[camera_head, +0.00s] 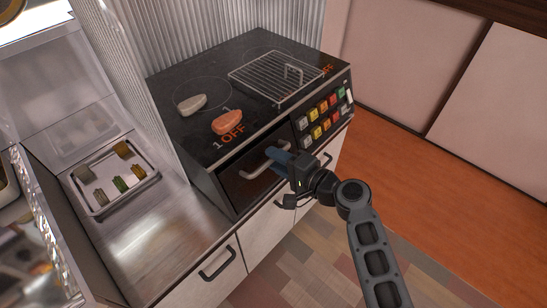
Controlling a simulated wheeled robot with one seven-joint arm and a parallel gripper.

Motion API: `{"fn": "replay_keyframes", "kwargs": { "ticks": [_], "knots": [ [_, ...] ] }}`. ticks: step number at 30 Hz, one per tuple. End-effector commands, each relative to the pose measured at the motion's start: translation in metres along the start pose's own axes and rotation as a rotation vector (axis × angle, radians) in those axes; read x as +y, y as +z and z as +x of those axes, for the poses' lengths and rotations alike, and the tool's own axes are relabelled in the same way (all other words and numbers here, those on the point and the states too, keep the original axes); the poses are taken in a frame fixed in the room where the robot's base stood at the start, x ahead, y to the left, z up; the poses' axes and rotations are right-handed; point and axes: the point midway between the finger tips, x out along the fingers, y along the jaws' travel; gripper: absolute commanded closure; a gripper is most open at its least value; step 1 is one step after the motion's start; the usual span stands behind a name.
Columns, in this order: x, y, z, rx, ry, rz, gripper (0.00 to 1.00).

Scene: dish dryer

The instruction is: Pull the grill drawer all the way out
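The grill drawer (240,183) is a dark front panel below the stove top, left of the coloured buttons. It looks shut, flush with the stove front. Its pale bar handle (262,163) runs across the panel. My gripper (275,157) is at the right end of this handle, with its bluish fingers partly over it. The fingers hide that end of the handle. I cannot tell whether they are closed around the bar or only beside it.
The black stove top (200,92) carries a wire rack (275,78), a pale piece (191,104) and an orange piece (227,122). Coloured buttons (320,120) sit right of the drawer. A tray (98,205) stands on the steel counter at left. Floor in front is clear.

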Motion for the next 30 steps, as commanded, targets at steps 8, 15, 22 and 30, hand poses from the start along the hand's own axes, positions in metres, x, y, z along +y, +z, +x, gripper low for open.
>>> {"fn": "replay_keyframes", "kwargs": {
  "ticks": [8,15,22,30],
  "knots": [
    [0.0002,-0.0002,0.0142,0.001,0.0,0.001,0.65],
    [0.0003,-0.0001,0.0139,0.001,0.0,0.0,0.71],
    [0.0004,-0.0001,0.0138,0.001,0.001,0.0,0.93],
    [0.0006,0.0,0.0137,0.001,0.001,0.0,1.0]
  ]
}}
